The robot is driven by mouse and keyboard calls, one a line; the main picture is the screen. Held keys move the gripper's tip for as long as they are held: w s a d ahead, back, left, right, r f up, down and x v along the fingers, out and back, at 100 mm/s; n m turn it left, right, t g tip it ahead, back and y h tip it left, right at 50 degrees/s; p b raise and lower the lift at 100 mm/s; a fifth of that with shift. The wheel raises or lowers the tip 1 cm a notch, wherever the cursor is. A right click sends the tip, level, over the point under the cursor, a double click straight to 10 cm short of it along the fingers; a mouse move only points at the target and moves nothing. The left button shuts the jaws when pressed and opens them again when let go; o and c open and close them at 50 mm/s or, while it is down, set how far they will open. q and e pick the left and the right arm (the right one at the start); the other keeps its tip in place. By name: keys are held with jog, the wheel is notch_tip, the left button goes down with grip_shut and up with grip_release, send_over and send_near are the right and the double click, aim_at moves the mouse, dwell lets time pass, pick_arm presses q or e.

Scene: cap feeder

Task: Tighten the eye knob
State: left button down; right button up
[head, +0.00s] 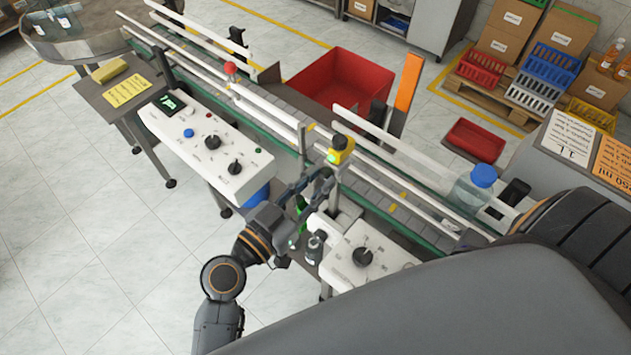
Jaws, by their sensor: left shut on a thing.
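The yellow eye (341,146) sits on a mount at the near rail of the conveyor, with a small green light on it. My left gripper (322,184) reaches in from the lower left to the mount just below the eye. Its fingers are shut on what seems to be the eye knob, which they hide. My right gripper is out of view.
The conveyor (393,203) with white guide rails runs diagonally; a clear bottle with a blue cap (476,187) stands at its right end. A white panel with black knobs (210,140) is left of my gripper, another knob panel (365,262) right. A red bin (338,83) stands behind.

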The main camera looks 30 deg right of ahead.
pick_arm(q)
jog(key=n, duration=0.8)
jog(key=shift+r+n, duration=0.1)
jog(key=shift+n, duration=0.2)
jog(key=n+p, duration=0.1)
jog(key=n, duration=0.3)
jog(key=shift+n, duration=0.3)
jog(key=n+p, duration=0.1)
jog(key=n, duration=0.3)
jog(key=shift+n, duration=0.3)
jog(key=c, duration=1.1)
grip_release()
